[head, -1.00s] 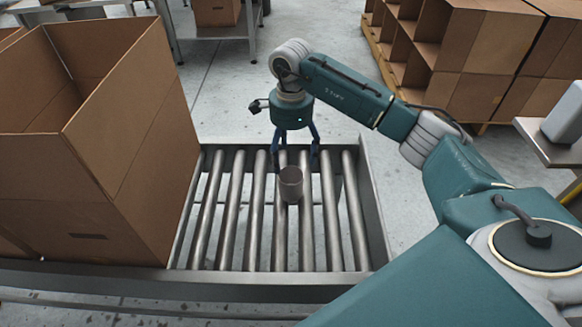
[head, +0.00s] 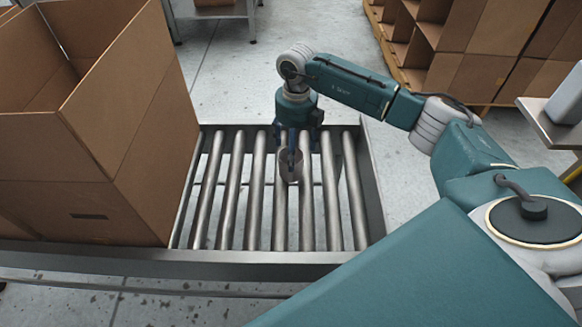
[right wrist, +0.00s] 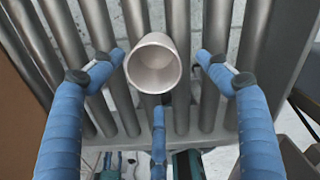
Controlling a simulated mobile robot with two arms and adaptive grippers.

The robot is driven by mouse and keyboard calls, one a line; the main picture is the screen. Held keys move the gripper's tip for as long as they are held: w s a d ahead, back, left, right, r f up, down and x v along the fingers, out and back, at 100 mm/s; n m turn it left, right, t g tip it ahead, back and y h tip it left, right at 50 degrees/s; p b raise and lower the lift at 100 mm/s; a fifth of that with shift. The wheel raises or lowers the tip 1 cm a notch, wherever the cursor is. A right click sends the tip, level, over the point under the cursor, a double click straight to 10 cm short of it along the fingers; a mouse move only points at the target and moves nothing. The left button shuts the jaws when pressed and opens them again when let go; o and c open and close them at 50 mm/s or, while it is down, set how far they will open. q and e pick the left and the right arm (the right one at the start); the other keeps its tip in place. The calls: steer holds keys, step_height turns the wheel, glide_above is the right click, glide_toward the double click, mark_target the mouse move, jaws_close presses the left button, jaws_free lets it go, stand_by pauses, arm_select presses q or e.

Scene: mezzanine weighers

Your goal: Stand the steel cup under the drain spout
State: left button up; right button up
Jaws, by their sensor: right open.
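The steel cup (head: 290,168) stands upright on the metal rollers of a conveyor. In the right wrist view I look down into the open mouth of the cup (right wrist: 154,64). My right gripper (head: 293,150) is just behind and above the cup in the head view. In the right wrist view my right gripper (right wrist: 160,75) has its blue fingers spread, one on each side of the cup and one below it, with gaps between them and the cup. My left gripper is not in view. No drain spout shows in these frames.
The roller conveyor (head: 230,190) has a metal side frame. A tall open cardboard box (head: 150,150) stands at its left end. Stacked cardboard bins (head: 490,60) are at the back right. A metal table (head: 545,125) is at the right edge. Rollers around the cup are clear.

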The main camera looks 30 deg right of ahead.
mark_target(286, 175)
steer(key=f, duration=0.4)
steer(key=f+b, duration=0.1)
steer(key=f, duration=0.1)
steer(key=shift+s+a, duration=0.1)
steer(key=shift+a, duration=0.3)
steer(key=shift+f, duration=0.45)
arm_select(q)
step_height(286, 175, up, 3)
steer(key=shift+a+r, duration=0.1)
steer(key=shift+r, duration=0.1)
arm_select(e)
steer(key=c, duration=1.4)
steer(key=shift+r, duration=0.15)
